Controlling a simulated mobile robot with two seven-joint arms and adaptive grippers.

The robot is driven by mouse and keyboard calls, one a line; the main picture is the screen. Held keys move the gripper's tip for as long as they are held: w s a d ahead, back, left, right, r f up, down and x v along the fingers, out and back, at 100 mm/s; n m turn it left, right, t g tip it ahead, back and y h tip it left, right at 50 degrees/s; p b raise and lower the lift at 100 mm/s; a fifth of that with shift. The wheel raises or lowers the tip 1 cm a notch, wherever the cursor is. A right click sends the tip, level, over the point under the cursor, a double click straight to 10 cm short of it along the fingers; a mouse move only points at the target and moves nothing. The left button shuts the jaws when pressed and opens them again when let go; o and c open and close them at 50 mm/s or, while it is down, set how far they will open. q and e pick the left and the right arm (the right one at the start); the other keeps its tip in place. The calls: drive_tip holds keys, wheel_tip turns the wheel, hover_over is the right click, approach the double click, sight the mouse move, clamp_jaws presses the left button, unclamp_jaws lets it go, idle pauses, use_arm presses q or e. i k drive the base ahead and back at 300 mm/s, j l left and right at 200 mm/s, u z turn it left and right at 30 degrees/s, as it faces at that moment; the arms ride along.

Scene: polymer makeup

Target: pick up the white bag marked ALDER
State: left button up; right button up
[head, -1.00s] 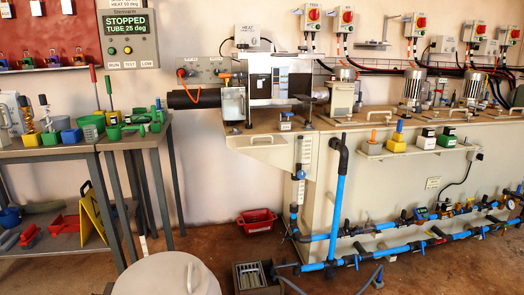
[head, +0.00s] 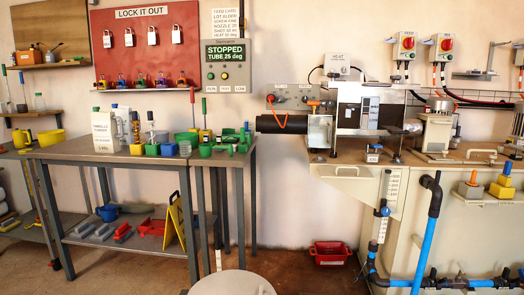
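No bag with a readable ALDER mark shows in the head view. A white upright pack (head: 103,130) with dark print stands on the left grey table (head: 75,150). Neither of my grippers is in view.
Green, blue and yellow containers (head: 168,149) crowd the table's right part. Its lower shelf holds a red scoop (head: 122,232) and a yellow folding sign (head: 174,222). A round pale lid (head: 235,285) stands at the front bottom. A red crate (head: 330,254) lies on the floor under the machine bench.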

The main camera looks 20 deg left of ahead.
sight(126, 112)
drive_tip(key=u, duration=1.45)
